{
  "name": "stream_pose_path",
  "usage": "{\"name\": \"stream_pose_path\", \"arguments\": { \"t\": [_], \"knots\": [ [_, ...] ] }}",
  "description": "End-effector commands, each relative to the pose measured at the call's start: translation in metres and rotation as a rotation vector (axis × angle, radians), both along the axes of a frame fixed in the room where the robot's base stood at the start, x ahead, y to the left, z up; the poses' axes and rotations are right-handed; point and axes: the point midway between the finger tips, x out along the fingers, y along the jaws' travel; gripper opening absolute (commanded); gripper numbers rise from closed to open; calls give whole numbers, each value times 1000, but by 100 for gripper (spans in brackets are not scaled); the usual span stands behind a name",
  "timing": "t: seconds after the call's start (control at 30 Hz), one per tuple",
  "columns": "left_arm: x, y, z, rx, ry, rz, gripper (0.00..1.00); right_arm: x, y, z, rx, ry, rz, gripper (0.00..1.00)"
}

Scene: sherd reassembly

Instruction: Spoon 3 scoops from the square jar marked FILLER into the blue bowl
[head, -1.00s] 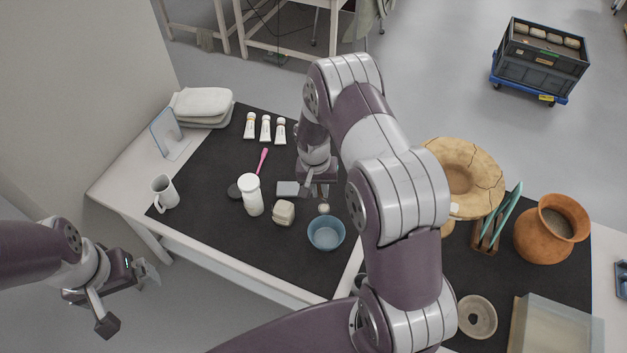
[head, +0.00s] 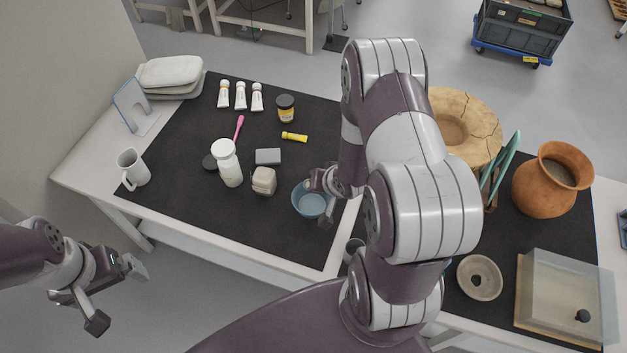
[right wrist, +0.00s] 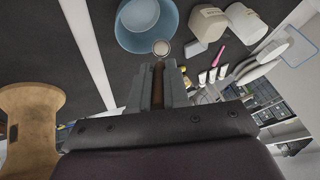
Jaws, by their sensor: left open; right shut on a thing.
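The blue bowl (head: 309,203) stands on the dark mat near the table's front edge. The beige square jar (head: 264,180) stands left of it; its marking is not legible. My right gripper (head: 320,200) is at the bowl's right rim. In the right wrist view it is shut on a spoon with a brown handle (right wrist: 158,82). The spoon's round end (right wrist: 161,47) looks pale and overlaps the edge of the bowl (right wrist: 172,18) there. A pale patch (right wrist: 138,14) shows inside the bowl. My left gripper (head: 117,296) is open and empty, off the table's front left.
A white lidded jar (head: 228,165), a grey block (head: 268,156) and a yellow tube (head: 294,136) stand or lie near the square jar. A white mug (head: 132,169) is left. A terracotta pot (head: 548,182) is right.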

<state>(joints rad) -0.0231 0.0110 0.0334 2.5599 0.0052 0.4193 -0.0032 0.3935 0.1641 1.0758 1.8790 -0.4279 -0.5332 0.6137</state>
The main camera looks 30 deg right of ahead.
Motion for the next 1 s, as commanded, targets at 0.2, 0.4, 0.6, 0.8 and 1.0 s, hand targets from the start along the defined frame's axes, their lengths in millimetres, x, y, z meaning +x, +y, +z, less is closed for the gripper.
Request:
{"name": "stream_pose_path", "arguments": {
  "t": [0.2, 0.4, 0.6, 0.8, 1.0],
  "knots": [
    [0, 0, -38, 0, 0, 0, 100, -23, -5, -21, 38, -203, -6, 0],
    [0, 0, -65, 0, 0, 0, 100, -34, -7, -31, 64, -350, -6, 0],
    [0, 0, -92, 0, 0, 0, 100, -43, -9, -42, 88, -472, -5, 0],
    [0, 0, -110, 0, 0, 0, 100, -50, -10, -48, 105, -567, -3, 0],
    [0, 0, -116, 0, 0, 0, 100, -53, -10, -47, 112, -610, -1, 0]
  ]
}}
